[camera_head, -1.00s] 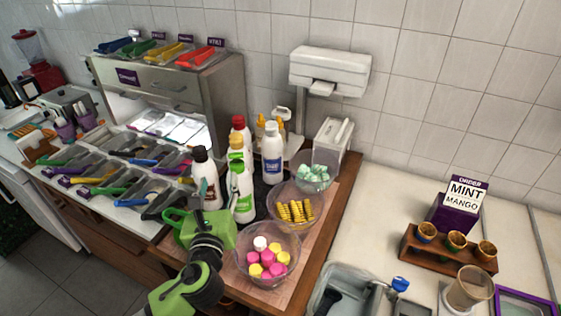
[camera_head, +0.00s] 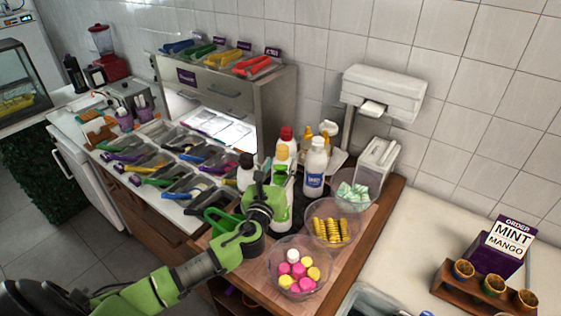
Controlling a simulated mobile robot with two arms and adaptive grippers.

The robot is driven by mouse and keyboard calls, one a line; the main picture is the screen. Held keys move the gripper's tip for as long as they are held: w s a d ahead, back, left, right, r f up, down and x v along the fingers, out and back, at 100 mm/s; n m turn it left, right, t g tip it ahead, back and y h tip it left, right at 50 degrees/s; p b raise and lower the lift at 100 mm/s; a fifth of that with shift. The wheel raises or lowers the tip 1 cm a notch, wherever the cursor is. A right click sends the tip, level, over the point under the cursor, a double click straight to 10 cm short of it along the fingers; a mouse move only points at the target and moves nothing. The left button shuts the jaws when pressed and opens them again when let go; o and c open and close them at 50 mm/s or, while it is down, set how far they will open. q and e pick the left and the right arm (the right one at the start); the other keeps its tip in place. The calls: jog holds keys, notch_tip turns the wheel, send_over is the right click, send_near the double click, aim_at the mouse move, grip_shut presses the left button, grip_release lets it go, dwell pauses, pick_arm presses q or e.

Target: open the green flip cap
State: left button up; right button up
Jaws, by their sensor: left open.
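The bottle with the green label (camera_head: 284,212) stands among the bottles on the wooden counter. My left gripper (camera_head: 266,192) is in front of it and covers much of its upper part. A small green patch (camera_head: 280,173) shows at its top, just above the gripper; I take it for the green cap. Whether the cap is open or shut is not clear. My left gripper is open, close to the bottle's top; whether it touches is hidden. My right gripper is not in view.
A white bottle with a blue label (camera_head: 315,168) stands to the right. Red-capped (camera_head: 287,136) and yellow-capped (camera_head: 282,153) bottles are behind. Bowls of pink and yellow sweets (camera_head: 325,287) and yellow pieces (camera_head: 352,243) stand at the right.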

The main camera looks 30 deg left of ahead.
pick_arm(q)
jog(key=shift+w+a, duration=0.1)
jog(key=shift+w, duration=0.35)
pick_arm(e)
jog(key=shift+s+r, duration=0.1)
pick_arm(q)
jog(key=c, duration=1.1)
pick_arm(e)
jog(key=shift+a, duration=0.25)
